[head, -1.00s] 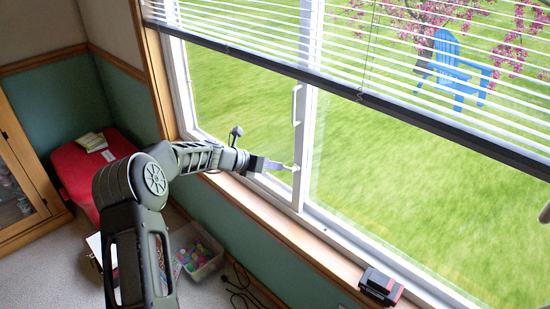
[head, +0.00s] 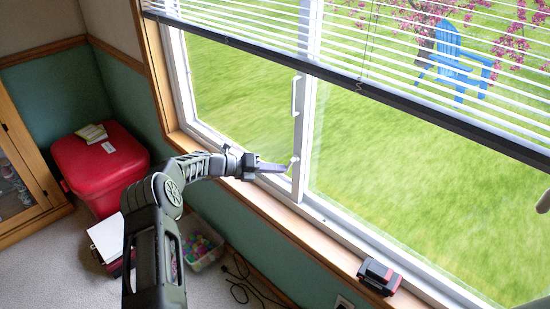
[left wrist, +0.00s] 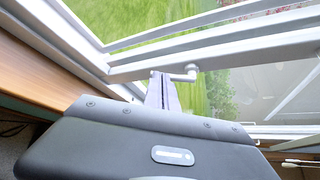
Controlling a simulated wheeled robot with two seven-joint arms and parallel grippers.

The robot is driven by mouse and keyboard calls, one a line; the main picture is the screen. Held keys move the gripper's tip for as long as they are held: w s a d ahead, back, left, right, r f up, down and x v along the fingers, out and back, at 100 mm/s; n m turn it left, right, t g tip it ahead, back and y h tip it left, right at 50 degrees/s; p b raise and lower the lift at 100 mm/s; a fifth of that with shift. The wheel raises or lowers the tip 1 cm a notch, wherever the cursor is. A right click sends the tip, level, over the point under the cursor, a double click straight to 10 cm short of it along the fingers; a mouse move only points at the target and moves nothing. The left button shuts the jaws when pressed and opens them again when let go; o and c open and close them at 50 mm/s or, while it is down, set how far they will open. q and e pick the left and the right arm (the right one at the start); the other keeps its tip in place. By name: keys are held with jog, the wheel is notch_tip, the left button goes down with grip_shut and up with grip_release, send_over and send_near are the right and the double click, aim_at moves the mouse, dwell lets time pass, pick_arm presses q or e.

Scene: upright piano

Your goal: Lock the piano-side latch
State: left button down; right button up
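A small pale latch (head: 293,161) sits low on the white upright between the two window panes. It also shows in the left wrist view (left wrist: 190,71) as a short bent lever on the window frame. My left gripper (head: 283,167) reaches in from the left, its fingertips at the latch. In the left wrist view my left gripper's fingers (left wrist: 162,82) lie close together, just left of the lever's knob. The fingertips partly hide the lever's left end, so I cannot tell whether they touch it. No piano shows.
A white pull handle (head: 297,95) stands higher on the same upright. The wooden sill (head: 335,252) runs below the window, with a black and red device (head: 380,276) on it. Blinds (head: 340,75) hang above. A red bin (head: 100,168) stands in the corner.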

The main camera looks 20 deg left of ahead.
pick_arm(q)
jog(key=shift+d+f+n+h, duration=0.1)
jog(key=shift+d+n+h, duration=0.05)
jog(key=shift+n+h, duration=0.2)
jog(key=v, duration=0.7)
jog(key=shift+s+a+b, duration=0.25)
jog(key=shift+s+b, duration=0.05)
jog(key=shift+b, duration=0.05)
